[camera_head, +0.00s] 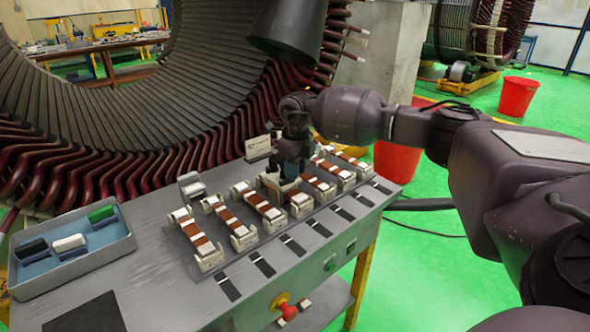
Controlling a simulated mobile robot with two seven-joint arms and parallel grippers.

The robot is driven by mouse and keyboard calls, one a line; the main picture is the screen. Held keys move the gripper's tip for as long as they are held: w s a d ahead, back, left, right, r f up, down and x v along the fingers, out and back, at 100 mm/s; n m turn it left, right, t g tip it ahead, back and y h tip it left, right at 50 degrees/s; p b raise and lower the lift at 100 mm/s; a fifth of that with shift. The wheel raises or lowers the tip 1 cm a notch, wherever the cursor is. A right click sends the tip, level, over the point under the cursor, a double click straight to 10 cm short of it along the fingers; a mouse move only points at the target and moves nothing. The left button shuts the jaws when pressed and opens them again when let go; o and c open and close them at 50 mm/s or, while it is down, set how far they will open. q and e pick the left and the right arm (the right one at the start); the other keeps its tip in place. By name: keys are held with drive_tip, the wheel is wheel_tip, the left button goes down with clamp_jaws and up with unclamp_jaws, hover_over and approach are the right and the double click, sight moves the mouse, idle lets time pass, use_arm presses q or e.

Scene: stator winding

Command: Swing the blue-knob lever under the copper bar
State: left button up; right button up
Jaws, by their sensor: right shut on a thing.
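Several copper bars (261,204) lie in a row, each held between pale end blocks on the grey workbench (165,290). My right gripper (288,178) points down at the middle of the row, at the back end of one bar. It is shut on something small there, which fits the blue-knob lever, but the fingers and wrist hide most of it. I cannot make out the knob or which side of the bar the lever lies on. My left gripper is outside the view.
A blue-grey tray (126,246) with green, white and dark blocks stands at the bench's left. A small sign (258,146) stands behind the row. The large stator (75,115) rises close behind the bench. A red button (287,308) is on the bench front.

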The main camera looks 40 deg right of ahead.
drive_tip(key=shift+r, duration=0.1)
drive_tip(key=o, duration=0.9)
drive_tip(key=r, duration=1)
drive_tip(key=shift+w+d+r, duration=0.1)
drive_tip(key=shift+d+r, duration=0.1)
drive_tip(key=shift+r, duration=0.2)
drive_tip(key=shift+f, duration=0.1)
